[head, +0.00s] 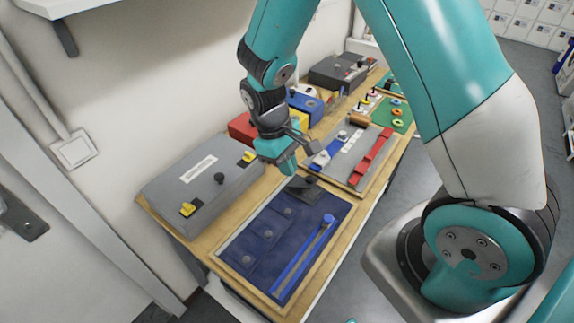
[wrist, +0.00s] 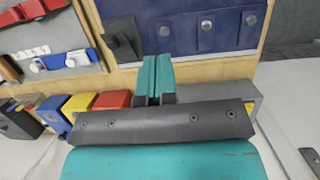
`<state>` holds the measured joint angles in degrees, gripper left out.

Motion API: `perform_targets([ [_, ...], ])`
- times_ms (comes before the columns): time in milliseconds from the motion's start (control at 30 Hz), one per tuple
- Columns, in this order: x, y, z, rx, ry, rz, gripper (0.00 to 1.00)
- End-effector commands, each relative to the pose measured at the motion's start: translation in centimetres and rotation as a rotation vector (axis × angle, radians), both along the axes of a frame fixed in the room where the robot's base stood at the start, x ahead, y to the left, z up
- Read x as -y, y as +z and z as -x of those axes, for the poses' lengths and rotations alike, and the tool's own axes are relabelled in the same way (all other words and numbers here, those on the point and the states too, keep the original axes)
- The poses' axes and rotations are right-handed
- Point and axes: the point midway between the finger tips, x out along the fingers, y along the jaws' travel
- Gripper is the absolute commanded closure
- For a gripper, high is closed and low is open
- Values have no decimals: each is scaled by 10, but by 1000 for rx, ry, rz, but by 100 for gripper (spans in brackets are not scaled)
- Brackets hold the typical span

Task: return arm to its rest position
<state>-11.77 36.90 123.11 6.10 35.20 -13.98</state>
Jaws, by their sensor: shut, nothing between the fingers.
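My gripper (head: 287,163) is at the end of my teal arm, above the wooden bench between the grey box and the blue panel. Its teal fingers are closed together with nothing between them. The closed fingers also show in the wrist view (wrist: 157,76), pointing toward the bench. I cannot tell the exact height of the fingertips above the bench.
Below the gripper lie a dark blue panel (head: 265,226) with a blue strip and a grey box (head: 206,205) with yellow clips. Behind are a grey board (head: 341,172) with a red strip, red and blue boxes (head: 303,103), and a green board (head: 402,124). A wall stands left.

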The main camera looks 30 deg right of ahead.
Motion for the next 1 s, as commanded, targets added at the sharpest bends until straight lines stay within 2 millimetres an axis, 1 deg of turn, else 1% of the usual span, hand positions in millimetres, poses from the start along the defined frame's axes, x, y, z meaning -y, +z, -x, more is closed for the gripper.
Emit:
perform_targets([
  [367, -2, 2, 0, 5, 0, -7, 100],
  [467, -10, 13, 3, 28, 3, -40, 100],
  [567, -26, 36, 13, 72, 11, -111, 100],
  [667, -47, 65, 34, 124, 30, -206, 100],
  [700, -55, 77, 45, 143, 40, -246, 100],
  [767, -66, 92, 63, 170, 58, -302, 100],
  [800, -72, 101, 75, 187, 72, -337, 100],
  [900, -85, 119, 107, 222, 107, -415, 100],
  [1000, -94, 130, 133, 246, 139, -474, 100],
])
